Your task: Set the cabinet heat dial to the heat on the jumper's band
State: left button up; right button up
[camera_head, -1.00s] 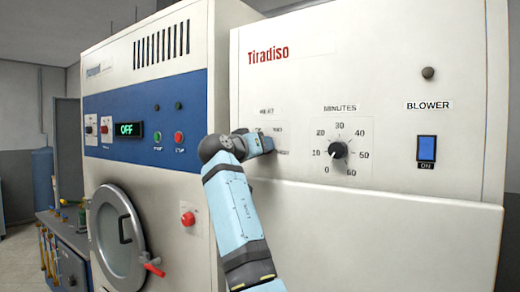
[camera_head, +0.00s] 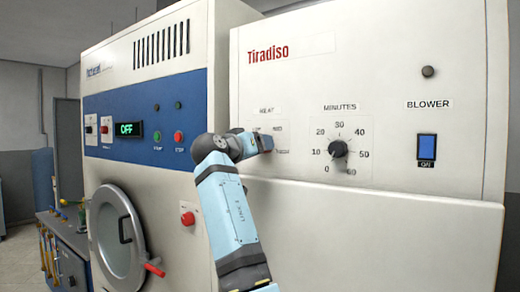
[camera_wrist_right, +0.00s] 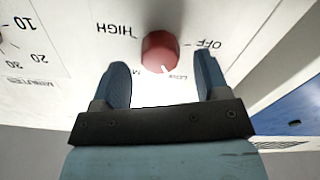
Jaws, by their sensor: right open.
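The heat dial (camera_wrist_right: 160,50) is a round red knob in the right wrist view, which sees the panel upside down. OFF, LOW, HIGH and a partly hidden label starting with M surround it. The knob's white mark points toward LOW. My right gripper (camera_wrist_right: 161,62) is open, with one finger on either side of the knob; I cannot tell whether they touch it. In the head view my right arm hides the dial below the HEAT label (camera_head: 267,110) on the white cabinet (camera_head: 380,75). The jumper and its band are not in view. My left gripper is not in view.
To the right of the heat panel are a black MINUTES dial (camera_head: 338,149) and a blue BLOWER switch (camera_head: 426,148). At left stands a machine with a blue panel, an OFF display (camera_head: 130,129), a red button (camera_head: 187,219) and a round door (camera_head: 118,238).

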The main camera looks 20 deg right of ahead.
jog(key=b+v, duration=0.1)
jog(key=v, duration=1.1)
